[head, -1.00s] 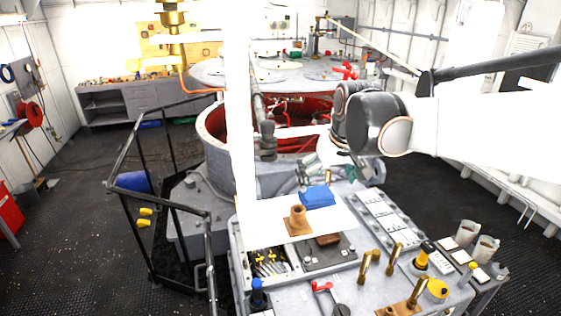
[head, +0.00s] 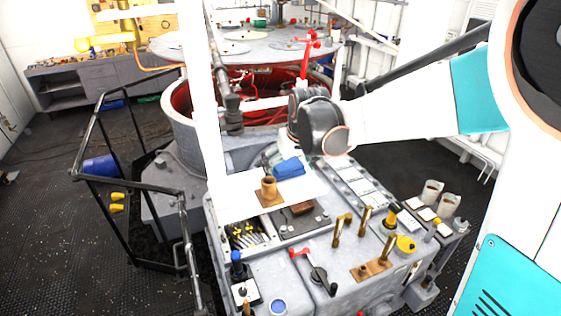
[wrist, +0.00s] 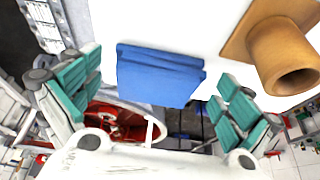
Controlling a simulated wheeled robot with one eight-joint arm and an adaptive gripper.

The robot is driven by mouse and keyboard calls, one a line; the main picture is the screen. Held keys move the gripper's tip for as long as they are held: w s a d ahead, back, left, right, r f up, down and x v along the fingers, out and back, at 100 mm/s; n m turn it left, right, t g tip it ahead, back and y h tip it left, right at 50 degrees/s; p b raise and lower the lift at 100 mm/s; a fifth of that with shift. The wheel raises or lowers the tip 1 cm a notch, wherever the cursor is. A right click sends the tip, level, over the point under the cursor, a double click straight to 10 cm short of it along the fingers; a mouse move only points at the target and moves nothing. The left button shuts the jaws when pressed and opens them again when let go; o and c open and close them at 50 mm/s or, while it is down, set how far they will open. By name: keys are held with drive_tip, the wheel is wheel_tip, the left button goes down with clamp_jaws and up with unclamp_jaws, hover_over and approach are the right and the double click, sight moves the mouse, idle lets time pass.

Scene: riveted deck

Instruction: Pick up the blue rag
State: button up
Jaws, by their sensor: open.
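The blue rag (head: 288,168) lies folded on a white surface (head: 309,189) at the back of the grey console in the head view. In the wrist view the rag (wrist: 158,75) sits near the white surface's edge, in the gap between my fingers. My gripper (wrist: 155,98) is open, with a teal-padded finger on either side of the rag and apart from it. In the head view my gripper (head: 272,155) is partly hidden behind the rag and my arm's wrist joint.
A brown cylinder on a square base (head: 269,188) stands on the white surface close beside the rag. The console top carries brass fittings (head: 365,220), a red-handled lever (head: 300,253) and a yellow knob (head: 405,244). A black railing (head: 130,185) stands at the left.

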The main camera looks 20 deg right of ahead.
sight(289, 167)
drive_tip(key=c, duration=1.2)
drive_tip(key=shift+o, duration=0.3)
wheel_tip(289, 167, up, 20)
drive_tip(key=b, duration=0.1)
drive_tip(key=shift+b, duration=0.3)
drive_tip(key=shift+s, duration=0.1)
